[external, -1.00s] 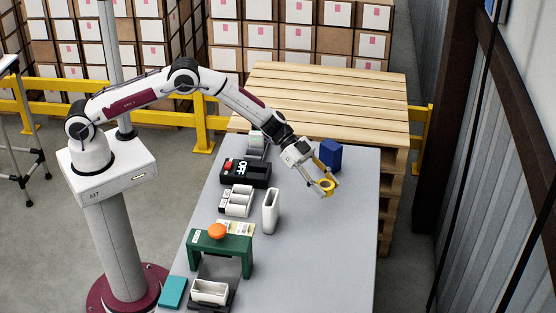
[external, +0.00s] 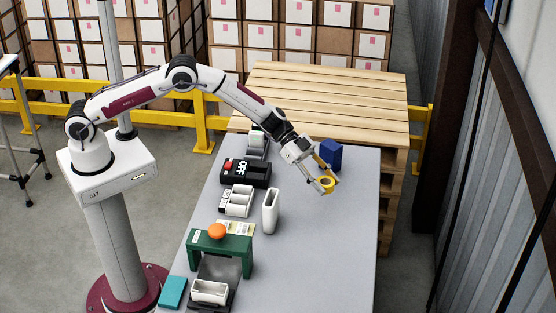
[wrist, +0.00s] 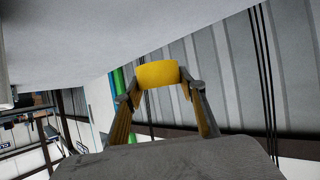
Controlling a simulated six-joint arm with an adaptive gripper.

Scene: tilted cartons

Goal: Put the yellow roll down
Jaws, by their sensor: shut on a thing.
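The yellow roll (external: 327,184) is a small ring-shaped roll, held between the fingertips of my gripper (external: 325,186) over the right part of the grey table. In the wrist view the yellow roll (wrist: 157,74) sits between the two finger ends of my gripper (wrist: 160,86), with the table surface (wrist: 110,35) close beside it. My gripper is shut on the roll. I cannot tell whether the roll touches the table.
A blue block (external: 330,154) stands just behind my gripper. A white upright holder (external: 270,211), white rollers (external: 238,201), a black OFF box (external: 247,173) and a green stand (external: 220,252) line the table's left side. The table's front right is clear.

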